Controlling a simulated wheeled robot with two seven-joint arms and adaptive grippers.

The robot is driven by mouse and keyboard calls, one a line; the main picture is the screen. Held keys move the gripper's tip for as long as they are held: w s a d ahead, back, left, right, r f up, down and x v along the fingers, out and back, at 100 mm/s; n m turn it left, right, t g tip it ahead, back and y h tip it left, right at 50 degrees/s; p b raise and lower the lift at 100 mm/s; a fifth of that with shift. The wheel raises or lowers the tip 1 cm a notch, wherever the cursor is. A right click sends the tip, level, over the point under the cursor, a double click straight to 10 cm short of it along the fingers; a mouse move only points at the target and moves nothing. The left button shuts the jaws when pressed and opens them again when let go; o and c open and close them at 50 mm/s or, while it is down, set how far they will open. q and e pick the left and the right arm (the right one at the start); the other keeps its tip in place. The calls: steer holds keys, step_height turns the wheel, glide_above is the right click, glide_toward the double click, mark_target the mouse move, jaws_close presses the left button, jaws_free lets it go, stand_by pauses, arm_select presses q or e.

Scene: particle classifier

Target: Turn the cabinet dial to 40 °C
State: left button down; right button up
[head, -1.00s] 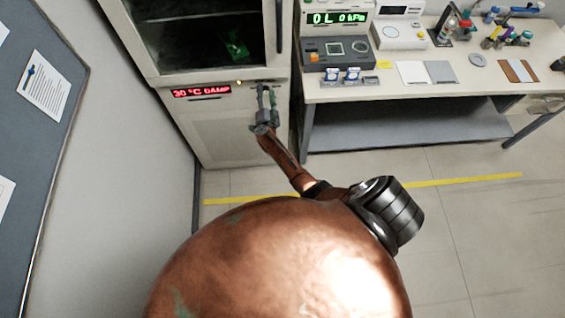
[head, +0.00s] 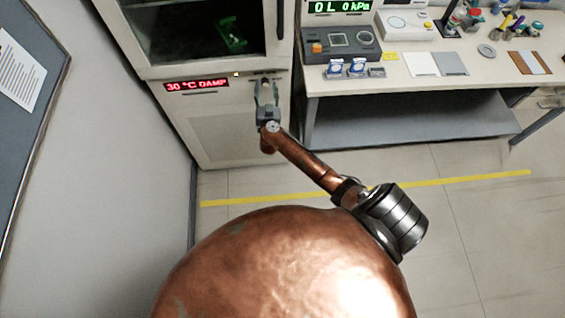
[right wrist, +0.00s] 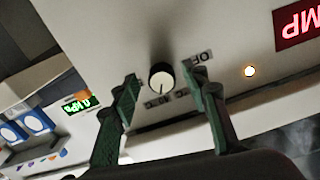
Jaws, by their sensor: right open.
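The cabinet (head: 225,135) stands at the upper left of the head view. Its red display (head: 197,85) reads 30 °C DAMP. The dial (right wrist: 161,77), a small round knob with a white face and dark rim, shows in the right wrist view with printed labels around it. My right gripper (head: 266,84) is open in front of the cabinet panel and covers the dial in the head view. In the right wrist view its green fingers (right wrist: 162,80) appear on either side of the dial, with gaps between; I cannot tell how far the tips are from the panel. My left gripper is out of view.
A lit indicator lamp (right wrist: 250,71) sits on the panel near the dial. The cabinet's glass door (head: 195,30) is above the panel. A lab bench (head: 400,85) with instruments stands close on the right. A grey wall is on the left.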

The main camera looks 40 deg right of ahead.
steer(key=p+v, duration=0.2)
steer(key=v, duration=0.5)
steer(key=s+a+f+n+y, duration=0.1)
steer(key=s+f+n+y, duration=0.1)
steer(key=s+f, duration=0.3)
steer(key=s+f+n+g+y+p, duration=0.1)
steer(key=s+f+n+y, duration=0.2)
steer(key=f, duration=0.9)
steer(key=s+a+f+n+y, duration=0.1)
steer(key=s+f+n+y, duration=0.1)
steer(key=s+f, duration=0.5)
steer(key=shift+a+f+n+g+y+p, duration=0.3)
steer(key=shift+f, duration=0.95)
steer(key=s+a+f+n+g+y, duration=0.25)
steer(key=s+f+g, duration=0.35)
steer(key=s+f, duration=1.15)
steer(key=s+f+g, duration=0.3)
steer(key=s, duration=1.1)
steer(key=s+f+g, duration=0.3)
steer(key=s+f, duration=0.1)
steer(key=s, duration=1.1)
steer(key=shift+a+g+h, duration=0.35)
steer(key=shift+g, duration=0.05)
